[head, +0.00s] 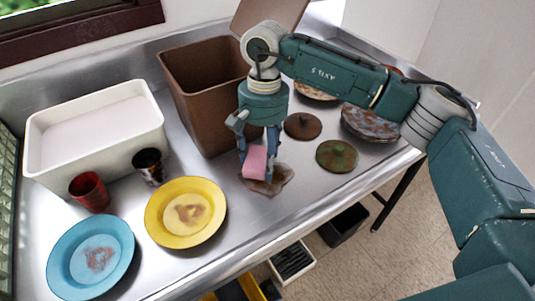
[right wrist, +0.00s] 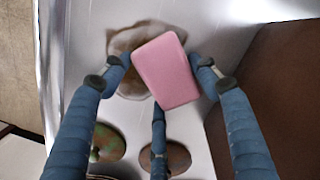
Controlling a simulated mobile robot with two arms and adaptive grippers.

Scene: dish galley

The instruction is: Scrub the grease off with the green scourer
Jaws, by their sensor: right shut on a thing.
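My right gripper (head: 256,160) points down at the counter, with its fingers closed around a pink block (head: 255,162), like a sponge or scourer. The block also shows in the right wrist view (right wrist: 167,70), held between the fingers. A brown grease patch (head: 277,185) lies on the metal counter under and beside the block; it also shows in the right wrist view (right wrist: 124,42), partly hidden by the block. I cannot tell whether the block touches the counter. I see no green scourer; the held block is pink. My left gripper is out of view.
A brown bin (head: 200,85) stands just left of my right gripper. A white tub (head: 95,165), red cup (head: 90,192), black cup (head: 148,167), yellow plate (head: 212,225) and blue plate (head: 70,270) are further left. Green (head: 337,156) and brown (head: 303,126) knobbed discs lie to the right.

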